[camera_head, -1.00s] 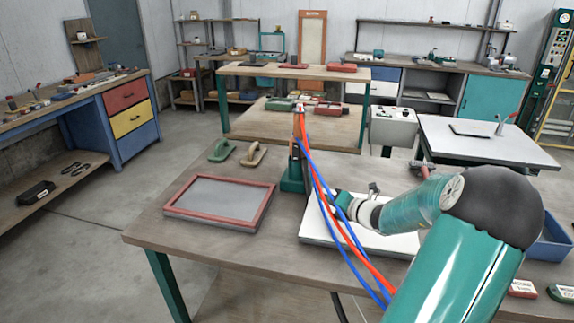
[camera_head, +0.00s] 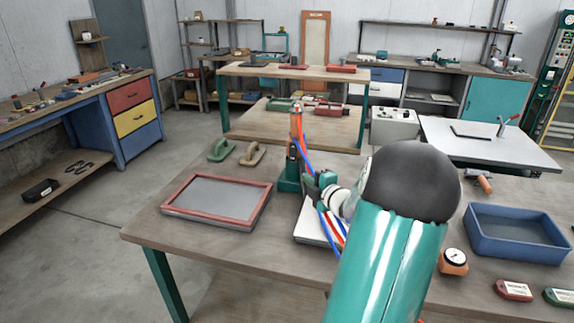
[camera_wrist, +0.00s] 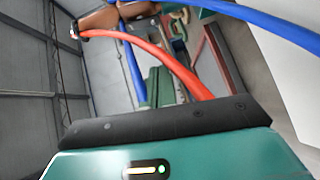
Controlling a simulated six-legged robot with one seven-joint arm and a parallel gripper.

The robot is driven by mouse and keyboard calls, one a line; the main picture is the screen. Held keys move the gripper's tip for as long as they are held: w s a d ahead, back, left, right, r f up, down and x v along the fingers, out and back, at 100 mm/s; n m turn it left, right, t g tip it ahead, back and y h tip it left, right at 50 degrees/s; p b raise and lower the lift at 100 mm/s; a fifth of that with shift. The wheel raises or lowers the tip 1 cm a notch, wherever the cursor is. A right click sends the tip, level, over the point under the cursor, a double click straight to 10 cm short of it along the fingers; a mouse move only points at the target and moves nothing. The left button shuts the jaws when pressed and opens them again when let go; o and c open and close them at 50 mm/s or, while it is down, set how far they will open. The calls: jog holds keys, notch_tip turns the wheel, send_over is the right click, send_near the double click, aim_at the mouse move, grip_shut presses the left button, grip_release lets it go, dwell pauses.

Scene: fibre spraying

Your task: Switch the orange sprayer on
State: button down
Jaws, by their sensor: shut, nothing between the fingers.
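The orange sprayer (camera_head: 296,122) stands upright in a green holder (camera_head: 289,184) at the back of the front table, with red and blue hoses hanging from it. My gripper (camera_head: 309,178) is just right of the holder, below the sprayer's top. It is shut with nothing held. In the head view I cannot tell whether it touches the sprayer, and my arm covers part of the hoses. In the wrist view an orange-brown part of the sprayer (camera_wrist: 112,18) shows at the top, with the red hose (camera_wrist: 160,55) crossing in front. The sprayer's switch is not clear in either view.
A red-framed tray (camera_head: 218,201) lies left of the holder, with green and tan hand tools (camera_head: 236,152) behind it. A white board (camera_head: 310,222) is partly under my arm. A blue bin (camera_head: 515,237), a gauge (camera_head: 453,261) and small boxes (camera_head: 513,290) stand on the right.

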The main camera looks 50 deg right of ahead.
jog(key=shift+d, duration=0.1)
dwell(0.3)
send_near(290, 160)
jog(key=w+a, duration=0.2)
jog(key=w, duration=0.2)
jog(key=d, duration=0.1)
jog(key=w+d, duration=0.1)
jog(key=d, duration=0.2)
jog(key=shift+w+f, duration=0.2)
jog(key=shift+w, duration=0.2)
jog(key=shift+f, duration=0.1)
jog(key=shift+w+d+f+t, duration=0.1)
jog(key=shift+w+d+t, duration=0.1)
jog(key=shift+d+t, duration=0.15)
jog(key=shift+a+n, duration=0.1)
jog(key=shift+n, duration=0.2)
